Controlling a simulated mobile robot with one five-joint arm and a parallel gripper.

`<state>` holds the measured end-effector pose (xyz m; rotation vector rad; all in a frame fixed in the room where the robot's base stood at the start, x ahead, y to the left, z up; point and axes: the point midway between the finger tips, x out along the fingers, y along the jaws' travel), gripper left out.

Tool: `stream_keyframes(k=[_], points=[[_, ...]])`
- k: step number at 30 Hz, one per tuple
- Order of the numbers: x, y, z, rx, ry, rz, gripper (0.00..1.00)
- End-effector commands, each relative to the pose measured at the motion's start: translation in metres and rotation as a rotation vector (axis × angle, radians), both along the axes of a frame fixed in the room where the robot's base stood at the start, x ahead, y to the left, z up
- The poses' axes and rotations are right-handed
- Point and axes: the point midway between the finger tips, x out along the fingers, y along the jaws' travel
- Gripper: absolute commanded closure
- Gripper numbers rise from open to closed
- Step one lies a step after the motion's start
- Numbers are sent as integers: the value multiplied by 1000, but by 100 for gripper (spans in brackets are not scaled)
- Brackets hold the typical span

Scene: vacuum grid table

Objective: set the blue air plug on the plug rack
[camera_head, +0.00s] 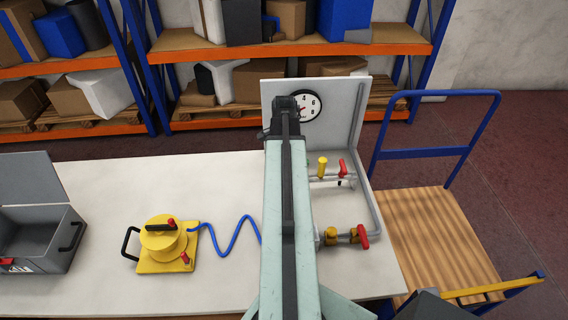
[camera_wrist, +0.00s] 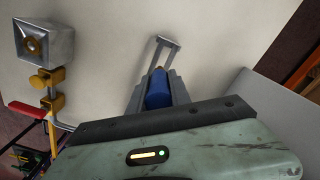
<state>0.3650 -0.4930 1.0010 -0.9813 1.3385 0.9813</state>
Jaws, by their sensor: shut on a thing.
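My gripper (camera_wrist: 157,85) is shut on the blue air plug (camera_wrist: 158,92) in the wrist view, with a grey finger on each side of it. The plug's narrow brassy tip points away from my wrist. Just past the tip is a thin grey two-pronged metal bracket (camera_wrist: 166,43), which looks like the plug rack, against a pale surface. The plug's tip lies close to or between the prongs; I cannot tell whether they touch. In the head view my arm hides the gripper, plug and bracket.
A metal block with a brass port (camera_wrist: 33,43) and brass valve fittings are left in the wrist view. In the head view, red-handled valves (camera_head: 362,237) and a gauge board (camera_head: 350,92) stand right.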

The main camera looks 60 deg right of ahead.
Motion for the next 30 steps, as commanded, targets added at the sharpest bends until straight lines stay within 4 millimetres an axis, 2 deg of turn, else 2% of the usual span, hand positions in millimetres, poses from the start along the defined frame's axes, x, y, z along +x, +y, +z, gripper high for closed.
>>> stream_keyframes(k=[30], points=[[1, 1, -23, 0, 0, 3, 100]])
